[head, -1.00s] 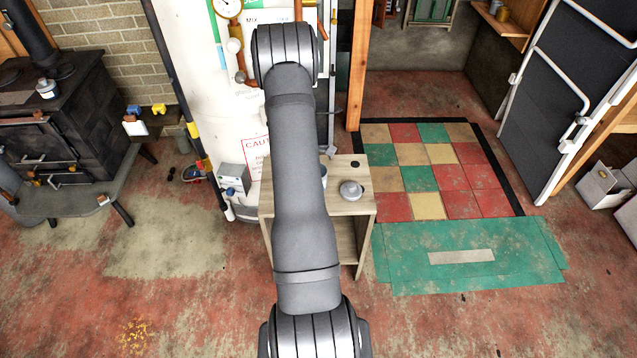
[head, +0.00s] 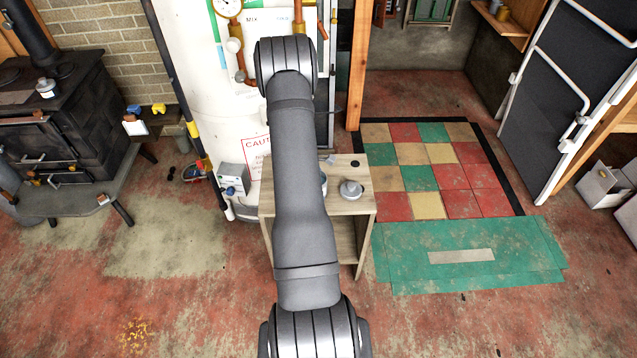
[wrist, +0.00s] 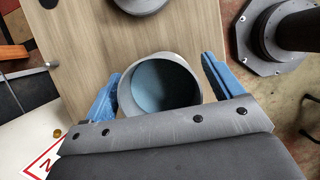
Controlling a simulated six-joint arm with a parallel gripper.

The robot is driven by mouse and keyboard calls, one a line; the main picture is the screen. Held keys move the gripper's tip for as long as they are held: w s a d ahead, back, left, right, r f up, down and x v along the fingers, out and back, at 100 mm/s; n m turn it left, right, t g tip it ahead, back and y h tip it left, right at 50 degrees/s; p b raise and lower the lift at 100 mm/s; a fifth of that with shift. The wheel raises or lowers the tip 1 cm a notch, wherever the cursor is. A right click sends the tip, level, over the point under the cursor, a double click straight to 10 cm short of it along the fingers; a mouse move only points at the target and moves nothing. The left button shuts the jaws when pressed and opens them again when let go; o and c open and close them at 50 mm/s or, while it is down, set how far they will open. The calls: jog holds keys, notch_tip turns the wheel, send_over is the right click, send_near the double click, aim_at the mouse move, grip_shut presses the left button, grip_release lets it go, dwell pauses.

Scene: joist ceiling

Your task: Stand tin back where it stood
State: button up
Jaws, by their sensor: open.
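The tin (wrist: 180,68) is a grey, round, open-topped can with a pale blue inside, seen from above in the wrist view. It appears upright at the wooden stand (wrist: 205,30); its base is hidden, so I cannot tell whether it touches the top. My gripper (wrist: 162,66) is open, with one blue finger left of the tin and one right of it. A gap shows on the right; the left finger is very close to the wall. In the head view my arm hides most of the tin and the gripper.
A grey round lidded object (head: 351,190) sits on the stand's top (head: 355,207), with a small dark disc (head: 355,164) behind it. A white tank (head: 190,70) and a grey box (head: 233,178) stand left of my arm.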

jog(key=v, duration=1.2)
jog(key=shift+r, duration=0.2)
jog(key=x, duration=1.2)
jog(key=shift+r, duration=1.3)
